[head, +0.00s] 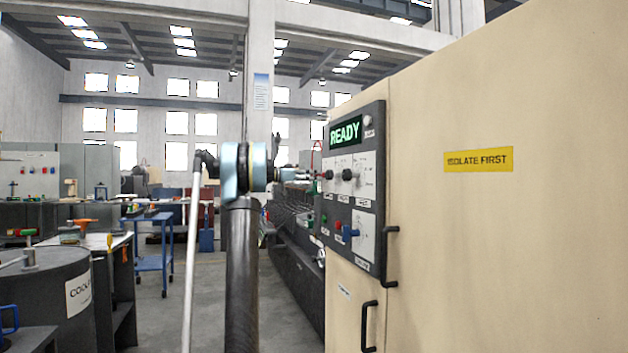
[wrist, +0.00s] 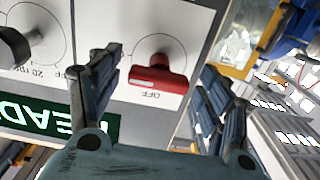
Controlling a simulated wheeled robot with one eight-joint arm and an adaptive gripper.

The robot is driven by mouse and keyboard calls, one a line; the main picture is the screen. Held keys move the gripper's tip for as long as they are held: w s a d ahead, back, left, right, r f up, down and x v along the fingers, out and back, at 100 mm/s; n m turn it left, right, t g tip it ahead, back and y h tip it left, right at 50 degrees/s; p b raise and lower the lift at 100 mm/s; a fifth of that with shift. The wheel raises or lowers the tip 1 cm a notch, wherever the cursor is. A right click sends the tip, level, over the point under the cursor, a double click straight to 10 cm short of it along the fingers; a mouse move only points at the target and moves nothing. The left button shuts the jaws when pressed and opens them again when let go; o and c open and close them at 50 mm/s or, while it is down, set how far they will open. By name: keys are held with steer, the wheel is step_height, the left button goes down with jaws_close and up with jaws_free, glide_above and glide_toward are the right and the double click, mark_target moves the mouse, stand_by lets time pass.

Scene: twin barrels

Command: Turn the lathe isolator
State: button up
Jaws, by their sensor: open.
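A red rotary switch (wrist: 158,76) with a bar handle sits on a round dial on the grey panel, beside the word OFF. Its own name label is not readable. It is small in the head view (head: 327,174), near the panel's left edge. My gripper (wrist: 165,85) is open, with one finger on each side of the red switch in the wrist picture. I cannot tell how far the fingertips are from the panel. In the head view my gripper (head: 298,175) reaches towards the panel from the left.
A black knob (wrist: 18,48) is beside the red switch. The panel (head: 370,108) has a green READY display (head: 345,132) and a blue handle (head: 350,233) lower down. The beige cabinet (head: 540,250) fills the right, with black pull handles (head: 369,327). A barrel (head: 45,300) stands at left.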

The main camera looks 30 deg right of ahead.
steer(key=shift+s+d, duration=0.1)
steer(key=shift+d, duration=0.4)
steer(key=c, duration=1.1)
steer(key=shift+d, duration=0.15)
